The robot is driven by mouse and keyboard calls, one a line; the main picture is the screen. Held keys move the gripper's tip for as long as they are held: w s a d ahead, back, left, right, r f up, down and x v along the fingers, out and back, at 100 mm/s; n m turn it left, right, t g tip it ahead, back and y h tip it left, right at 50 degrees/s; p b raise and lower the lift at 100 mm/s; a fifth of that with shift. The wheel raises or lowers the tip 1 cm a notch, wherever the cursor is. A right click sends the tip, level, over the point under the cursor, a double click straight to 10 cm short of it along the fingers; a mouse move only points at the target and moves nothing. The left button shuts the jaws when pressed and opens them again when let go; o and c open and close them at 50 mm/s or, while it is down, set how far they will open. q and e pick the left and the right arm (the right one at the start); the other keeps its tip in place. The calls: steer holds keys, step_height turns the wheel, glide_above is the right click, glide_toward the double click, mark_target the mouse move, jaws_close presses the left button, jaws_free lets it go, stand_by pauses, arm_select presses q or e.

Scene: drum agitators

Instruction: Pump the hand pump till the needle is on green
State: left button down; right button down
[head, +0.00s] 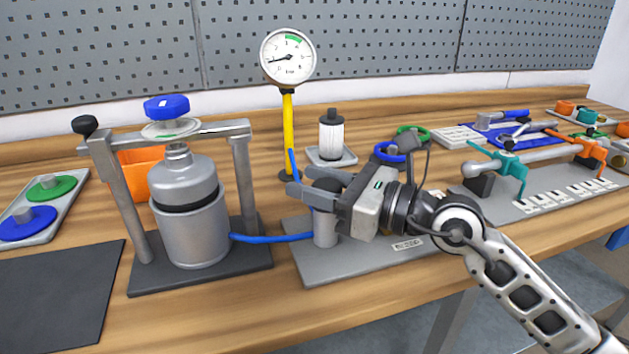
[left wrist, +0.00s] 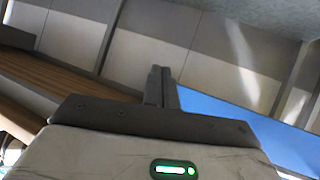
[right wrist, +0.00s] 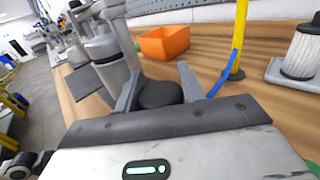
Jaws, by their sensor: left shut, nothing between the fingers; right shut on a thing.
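The hand pump (head: 326,228) is a short grey cylinder with a dark round knob, on a grey plate (head: 370,262) joined by a blue hose to the press. My right gripper (head: 305,190) is shut on the knob, which sits between its fingers in the right wrist view (right wrist: 160,93). The knob is low, close above the cylinder. The round white gauge (head: 288,56) stands on a yellow post. Its needle points left and slightly down, away from the green band at the top. My left gripper (left wrist: 161,86) is shut and empty, outside the head view.
A press frame (head: 240,185) with a grey canister (head: 188,225) and blue knob (head: 167,107) stands left of the pump. An orange bin (head: 140,172) is behind it. A white filter (head: 331,140) on a tray stands behind the pump. Clamps and pipes fill the right side.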

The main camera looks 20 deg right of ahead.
steer(key=c, duration=1.1)
jaws_free()
steer(key=shift+f, duration=0.4)
steer(key=shift+c, duration=0.2)
steer(key=shift+o, duration=1.4)
arm_select(q)
steer(key=shift+r, duration=0.1)
arm_select(e)
steer(key=shift+r, duration=0.1)
steer(key=shift+s+d, duration=0.2)
steer(key=shift+d, duration=0.1)
steer(key=b+v, duration=0.5)
steer(key=v, duration=0.9)
steer(key=shift+s+d+r+b, duration=0.1)
steer(key=shift+s+b, duration=0.1)
steer(key=shift+b, duration=0.2)
arm_select(q)
step_height(320, 180, down, 2)
steer(key=shift+d+f+t, duration=0.15)
steer(key=shift+f+t, duration=0.05)
steer(key=shift+t, duration=0.1)
arm_select(e)
steer(key=shift+s+d+r, duration=0.1)
steer(key=shift+s+d, duration=0.2)
